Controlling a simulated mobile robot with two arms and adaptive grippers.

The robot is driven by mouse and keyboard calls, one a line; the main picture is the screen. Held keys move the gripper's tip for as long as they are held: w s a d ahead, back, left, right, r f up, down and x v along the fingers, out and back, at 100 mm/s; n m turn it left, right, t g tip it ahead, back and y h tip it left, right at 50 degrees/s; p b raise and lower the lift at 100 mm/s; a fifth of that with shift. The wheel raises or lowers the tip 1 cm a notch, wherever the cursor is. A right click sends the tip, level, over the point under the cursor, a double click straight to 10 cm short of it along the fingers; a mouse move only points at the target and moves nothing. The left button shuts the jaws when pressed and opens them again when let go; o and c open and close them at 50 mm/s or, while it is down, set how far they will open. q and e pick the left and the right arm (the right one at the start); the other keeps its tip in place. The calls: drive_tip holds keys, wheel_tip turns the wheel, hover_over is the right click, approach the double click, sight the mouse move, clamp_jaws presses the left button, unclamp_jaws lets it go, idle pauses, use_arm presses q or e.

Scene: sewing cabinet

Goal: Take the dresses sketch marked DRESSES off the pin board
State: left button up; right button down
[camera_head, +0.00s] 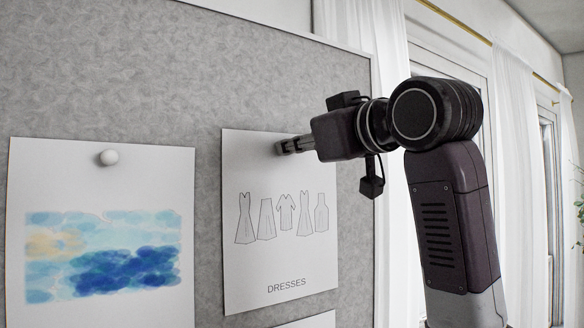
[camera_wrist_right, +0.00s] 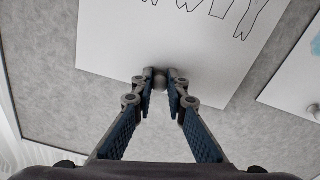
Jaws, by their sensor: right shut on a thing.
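The dresses sketch (camera_head: 270,265) is a white sheet with several outlined garments and the word DRESSES. It hangs on the grey pin board (camera_head: 270,90) in the head view. In the wrist view the sketch (camera_wrist_right: 215,60) appears upside down. My right gripper (camera_head: 281,147) is at the sheet's top edge. In the wrist view my right gripper (camera_wrist_right: 161,78) is shut on a round grey pin (camera_wrist_right: 160,83) at that edge. In the head view the fingers hide the pin. My left gripper is not in view.
A blue watercolour sheet (camera_head: 100,250) hangs to the left under a white round pin (camera_head: 109,157). Another white sheet (camera_head: 310,321) shows just below the sketch. White curtains (camera_head: 355,35) and windows are to the right of the board.

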sight(284, 110)
drive_tip(key=r, duration=0.7)
drive_tip(key=shift+s+d, duration=0.1)
drive_tip(key=shift+s, duration=0.15)
drive_tip(key=b+v, duration=0.7)
drive_tip(key=v, duration=1.2)
drive_tip(key=shift+s, duration=0.3)
drive_tip(key=shift+d, duration=0.1)
